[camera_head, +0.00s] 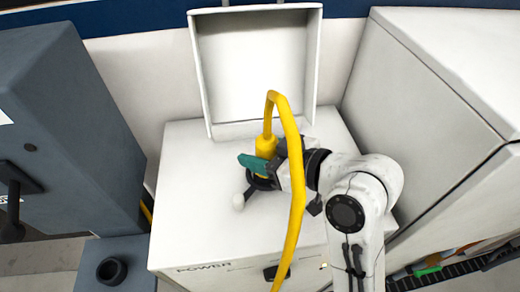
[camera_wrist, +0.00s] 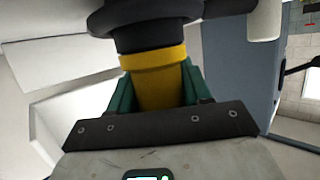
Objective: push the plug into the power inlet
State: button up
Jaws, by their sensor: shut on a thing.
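The yellow plug (camera_head: 266,146) stands upright over the top of the white power cabinet, its yellow cable rising from its upper end. My gripper (camera_head: 257,163), with green fingers, is shut around the plug's body. In the wrist view the yellow plug (camera_wrist: 158,88) sits between the green fingers, with black rings against its end. The black round power inlet (camera_head: 262,184) is directly below the plug, partly hidden by my gripper. I cannot tell how far the plug is in, or which black ring belongs to plug or inlet.
An open white lid (camera_head: 252,65) stands behind the inlet. A lever with a white ball knob (camera_head: 238,201) is just left of it. A large white cabinet (camera_head: 430,110) is close on the right, a grey-blue cabinet (camera_head: 75,130) on the left. The yellow cable (camera_head: 296,215) loops down in front.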

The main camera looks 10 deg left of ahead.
jog(key=o, duration=1.3)
jog(key=shift+f, duration=0.1)
jog(key=b+v, duration=0.1)
jog(key=v, duration=0.9)
jog(key=shift+s+d, duration=0.15)
jog(key=shift+d, duration=0.2)
